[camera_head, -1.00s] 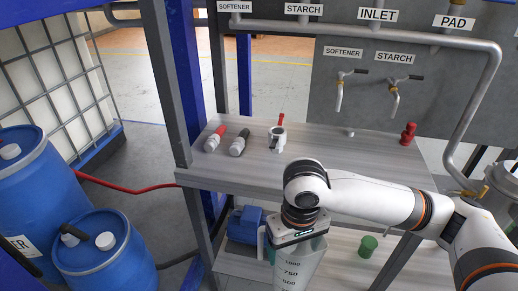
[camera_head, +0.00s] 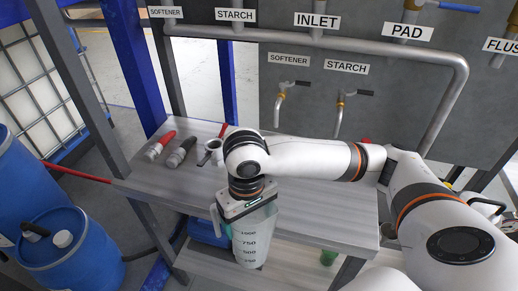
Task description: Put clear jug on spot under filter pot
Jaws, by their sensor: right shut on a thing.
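The clear jug (camera_head: 252,240) is a tall translucent beaker with dark volume marks and a greenish handle at its left. My right gripper (camera_head: 246,208) points down and is shut on the jug at its rim. The jug hangs roughly upright in front of the grey workbench's front edge, over the lower shelf. A metal pot (camera_head: 488,207) shows in part at the right edge, mostly behind my right arm; I cannot tell if it is the filter pot. No marked spot is visible. My left gripper is not in view.
The workbench top (camera_head: 315,205) has free room in front of the taps (camera_head: 338,118). A red-capped bottle (camera_head: 160,146), a dark-capped bottle (camera_head: 181,151) and a small valve piece (camera_head: 212,152) lie at its left. A green object (camera_head: 328,257) is on the lower shelf. Blue drums (camera_head: 62,255) stand left.

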